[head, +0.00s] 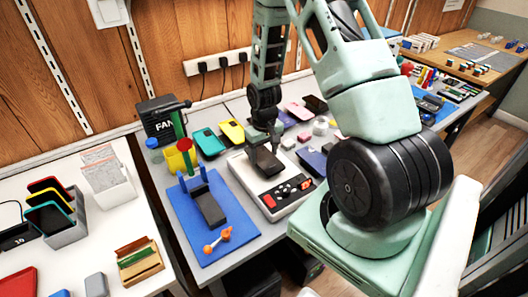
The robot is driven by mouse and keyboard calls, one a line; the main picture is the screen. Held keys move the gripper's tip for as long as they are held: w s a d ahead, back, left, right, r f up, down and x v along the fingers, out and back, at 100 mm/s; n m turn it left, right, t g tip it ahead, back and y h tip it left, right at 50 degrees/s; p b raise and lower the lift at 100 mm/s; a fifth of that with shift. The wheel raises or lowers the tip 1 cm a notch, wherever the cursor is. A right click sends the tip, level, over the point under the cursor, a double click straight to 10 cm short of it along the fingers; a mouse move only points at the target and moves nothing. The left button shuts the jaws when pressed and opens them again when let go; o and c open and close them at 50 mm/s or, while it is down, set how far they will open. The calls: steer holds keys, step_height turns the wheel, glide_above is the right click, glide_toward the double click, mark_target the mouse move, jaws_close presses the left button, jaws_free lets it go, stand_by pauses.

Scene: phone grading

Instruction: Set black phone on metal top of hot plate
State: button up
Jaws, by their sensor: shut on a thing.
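The hot plate (258,190) is a pale box with a dark control panel and red knobs on its front, standing at the middle of the grey table. My gripper (267,147) points down over its rear part, where the metal top is. It is shut on a dark, flat thing that looks like the black phone (268,162). The phone is low over the metal top, slightly tilted in the picture. I cannot tell whether it touches the top. My gripper's fingers partly hide it.
Teal and yellow phones (231,131) lie behind. Small items crowd the table right of the hot plate. A black fan box (160,118) stands at the wall.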

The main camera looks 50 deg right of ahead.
steer(key=shift+f, duration=0.1)
stand_by(0.7)
steer(key=o, duration=1.4)
steer(key=shift+r+p, duration=0.6)
steer(key=shift+r, duration=0.1)
step_height(320, 180, up, 7)
steer(key=p, duration=0.5)
steer(key=shift+p, duration=0.3)
steer(key=shift+f, duration=0.1)
